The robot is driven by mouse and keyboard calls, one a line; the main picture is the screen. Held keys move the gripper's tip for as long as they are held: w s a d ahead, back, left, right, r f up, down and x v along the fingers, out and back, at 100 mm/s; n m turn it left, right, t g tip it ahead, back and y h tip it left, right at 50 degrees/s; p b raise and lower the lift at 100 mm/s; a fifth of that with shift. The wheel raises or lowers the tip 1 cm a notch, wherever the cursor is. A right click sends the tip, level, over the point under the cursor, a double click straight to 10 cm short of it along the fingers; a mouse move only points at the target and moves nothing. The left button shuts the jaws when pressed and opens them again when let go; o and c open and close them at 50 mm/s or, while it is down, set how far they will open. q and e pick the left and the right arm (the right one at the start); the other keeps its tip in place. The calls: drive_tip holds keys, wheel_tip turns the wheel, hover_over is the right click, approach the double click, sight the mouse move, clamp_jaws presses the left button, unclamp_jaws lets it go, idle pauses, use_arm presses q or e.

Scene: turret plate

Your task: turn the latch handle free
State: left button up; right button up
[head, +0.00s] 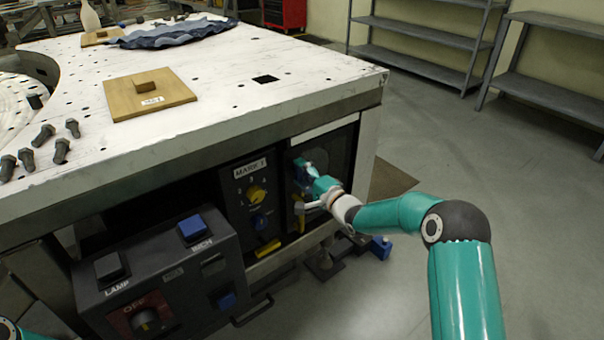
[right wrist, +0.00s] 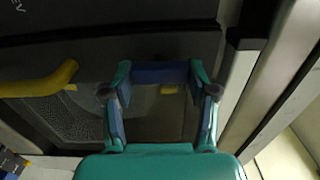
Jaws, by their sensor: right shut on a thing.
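The latch handle shows in the right wrist view as a blue bar (right wrist: 160,73) on a dark panel. My right gripper (right wrist: 160,82) is shut on it, with one teal finger at each end of the bar. In the head view my right gripper (head: 308,172) reaches against the dark door panel (head: 340,150) in the front of the table, at the right end. It hides most of the handle there. My left gripper is out of view.
A yellow pull handle (right wrist: 40,82) is beside my right gripper. The white tabletop (head: 210,70) holds bolts and a wooden board (head: 150,95).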

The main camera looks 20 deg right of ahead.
drive_tip(key=shift+d, duration=0.3)
drive_tip(key=o, duration=1)
drive_tip(key=shift+f, duration=0.1)
drive_tip(key=shift+o, duration=0.8)
drive_tip(key=shift+a, duration=0.15)
drive_tip(key=v, duration=1.2)
drive_tip(key=shift+w, duration=0.1)
